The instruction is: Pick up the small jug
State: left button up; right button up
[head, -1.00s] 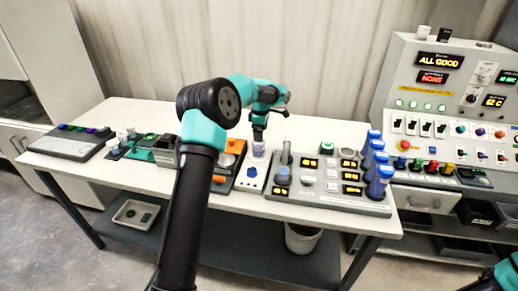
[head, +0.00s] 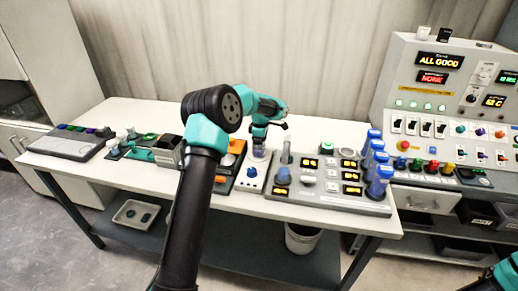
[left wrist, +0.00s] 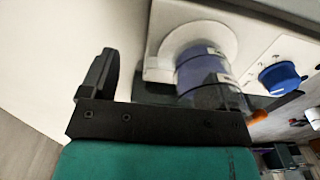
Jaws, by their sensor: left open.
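The small jug appears to be the blue-violet cylinder with pale labels (left wrist: 203,70), standing on a white round base in the left wrist view. In the head view it shows as a small pale purple vessel (head: 258,153) in the middle of the table. My left gripper (head: 259,134) is just above and behind it, open. In the left wrist view one dark finger stands left of the jug, apart from it. The other finger is hard to make out near the jug's dark lower part, so contact there cannot be told.
A blue knob (left wrist: 280,77) sits close to the jug on the same white panel. A button panel (head: 320,205) and several blue-capped bottles (head: 374,160) stand to the right. Small devices (head: 150,150) crowd the left. The table's back strip is mostly clear.

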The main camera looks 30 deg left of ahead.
pick_arm(q)
jog(key=c, duration=1.1)
jog(key=shift+r, duration=0.15)
jog(key=shift+c, duration=0.2)
notch_tip(320, 180, up, 10)
jog(key=shift+f, duration=0.1)
dwell(0.4)
